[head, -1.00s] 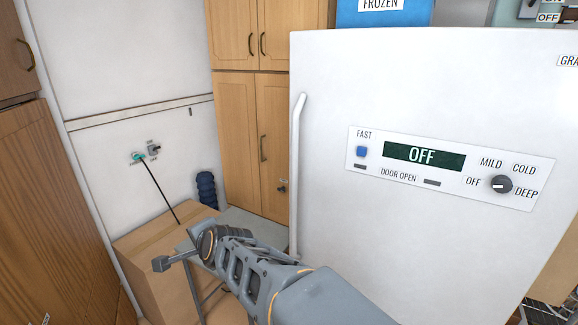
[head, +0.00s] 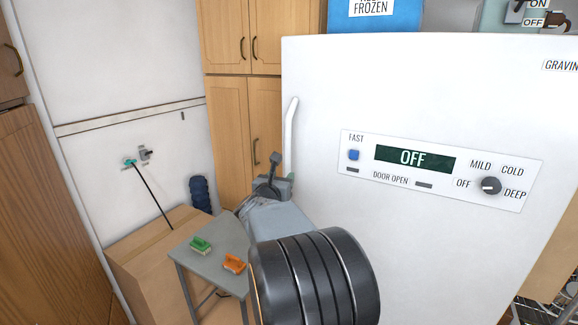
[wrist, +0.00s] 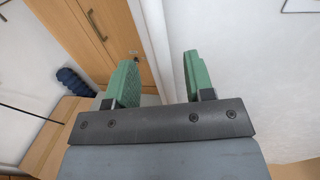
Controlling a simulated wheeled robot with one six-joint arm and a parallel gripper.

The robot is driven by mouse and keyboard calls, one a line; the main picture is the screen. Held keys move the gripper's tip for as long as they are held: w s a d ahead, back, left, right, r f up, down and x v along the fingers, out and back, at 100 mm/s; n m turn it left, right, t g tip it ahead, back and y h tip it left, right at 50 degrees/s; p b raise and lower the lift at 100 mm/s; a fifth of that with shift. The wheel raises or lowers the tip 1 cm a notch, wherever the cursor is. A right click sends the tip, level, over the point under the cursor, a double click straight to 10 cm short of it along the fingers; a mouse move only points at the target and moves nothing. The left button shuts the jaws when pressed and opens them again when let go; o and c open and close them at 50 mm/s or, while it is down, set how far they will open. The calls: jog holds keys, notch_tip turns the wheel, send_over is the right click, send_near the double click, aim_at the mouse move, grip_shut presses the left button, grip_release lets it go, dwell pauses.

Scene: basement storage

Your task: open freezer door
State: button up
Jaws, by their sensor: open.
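The white freezer door (head: 420,250) is shut. Its front has a control panel (head: 432,172) with a display reading OFF. The long white vertical handle (head: 290,125) is along the door's left edge; my arm hides its lower part. My gripper (head: 275,178) is at the handle, partly hidden by my own arm. In the wrist view the two green fingers of my gripper (wrist: 161,78) are open, and the white handle (wrist: 154,45) passes between them. A gap shows between the handle and the right finger. Contact with the left finger is not visible.
Wooden cabinets (head: 240,100) stand left of the freezer. A small grey table (head: 215,235) with a green brush (head: 200,245) and an orange brush (head: 234,263) stands below my arm. A cardboard box (head: 150,250) is beside it. A blue box (head: 375,18) sits on top.

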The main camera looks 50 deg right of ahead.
aim_at(287, 171)
jog(key=p+x, duration=0.2)
jog(key=x, duration=0.6)
jog(key=shift+d, duration=0.1)
jog(key=shift+c, duration=0.4)
grip_shut()
jog(key=shift+f, duration=0.1)
